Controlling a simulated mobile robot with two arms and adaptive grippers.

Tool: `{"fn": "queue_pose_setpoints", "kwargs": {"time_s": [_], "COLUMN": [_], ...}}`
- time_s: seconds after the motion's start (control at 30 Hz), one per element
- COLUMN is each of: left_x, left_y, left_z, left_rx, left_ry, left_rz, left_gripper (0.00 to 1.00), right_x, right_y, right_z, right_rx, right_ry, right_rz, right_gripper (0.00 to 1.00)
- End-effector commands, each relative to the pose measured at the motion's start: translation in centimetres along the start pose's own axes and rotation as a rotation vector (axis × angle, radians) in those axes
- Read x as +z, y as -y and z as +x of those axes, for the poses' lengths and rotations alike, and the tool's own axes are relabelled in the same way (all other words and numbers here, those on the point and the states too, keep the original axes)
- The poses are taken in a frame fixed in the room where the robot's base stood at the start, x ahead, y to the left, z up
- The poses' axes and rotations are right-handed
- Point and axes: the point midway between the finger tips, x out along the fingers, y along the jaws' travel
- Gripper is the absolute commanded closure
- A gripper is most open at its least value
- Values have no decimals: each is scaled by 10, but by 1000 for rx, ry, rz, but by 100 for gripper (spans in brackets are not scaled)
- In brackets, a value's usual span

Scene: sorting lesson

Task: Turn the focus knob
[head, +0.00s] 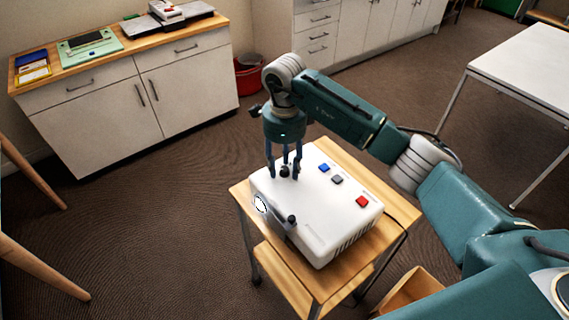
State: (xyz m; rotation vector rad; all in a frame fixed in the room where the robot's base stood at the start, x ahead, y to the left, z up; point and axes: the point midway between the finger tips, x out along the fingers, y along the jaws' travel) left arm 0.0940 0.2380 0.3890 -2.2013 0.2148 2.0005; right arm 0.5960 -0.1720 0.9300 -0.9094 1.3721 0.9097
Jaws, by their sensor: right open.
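A white projector-like box (318,225) with a round lens (260,203) on its left side sits on a small wooden trolley. A small black knob (284,171) stands on its top near the far left edge. A second black knob or lever end (292,219) is near the front left edge. I cannot read which is the focus knob. My right gripper (284,174) points down with its fingers open around the far knob; I cannot tell if they touch it. The fingers partly hide that knob. My left gripper is not in view.
Blue (323,168), grey (337,180) and red (362,202) buttons are on the box top. The wooden trolley (408,212) leaves a narrow margin around the box. A white table (530,60) stands right, a cabinet (100,118) back left, a red bin (249,76) behind.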

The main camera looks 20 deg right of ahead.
Motion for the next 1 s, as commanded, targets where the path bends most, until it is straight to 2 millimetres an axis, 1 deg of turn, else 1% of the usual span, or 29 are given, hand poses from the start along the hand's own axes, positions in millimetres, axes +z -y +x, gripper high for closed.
{"fn": "queue_pose_setpoints", "kwargs": {"time_s": [0.03, 0.23, 0.27, 0.37, 0.53, 0.77, 0.8, 0.87, 0.9, 1.0], "left_x": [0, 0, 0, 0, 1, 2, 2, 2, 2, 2], "left_y": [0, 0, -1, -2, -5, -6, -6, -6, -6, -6], "left_z": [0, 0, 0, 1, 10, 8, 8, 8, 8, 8], "left_rx": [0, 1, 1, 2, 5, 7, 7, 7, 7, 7], "left_ry": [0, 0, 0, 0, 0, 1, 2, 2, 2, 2], "left_rz": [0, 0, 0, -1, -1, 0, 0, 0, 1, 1], "left_gripper": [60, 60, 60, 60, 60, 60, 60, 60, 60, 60], "right_x": [0, 0, 0, 0, 0, 0, 0, 0, 0, 0], "right_y": [0, 0, 0, 0, 1, 0, 0, 0, 0, 0], "right_z": [0, 0, 0, 0, 1, -1, -1, -1, -1, -1], "right_rx": [0, 0, 0, 0, -2, 0, 0, 0, 0, 0], "right_ry": [0, 0, 0, 1, 0, 0, 0, 0, 0, 0], "right_rz": [0, 0, 0, 2, 60, 72, 72, 71, 71, 71], "right_gripper": [59, 99, 100, 100, 100, 100, 76, 64, 59, 59]}}
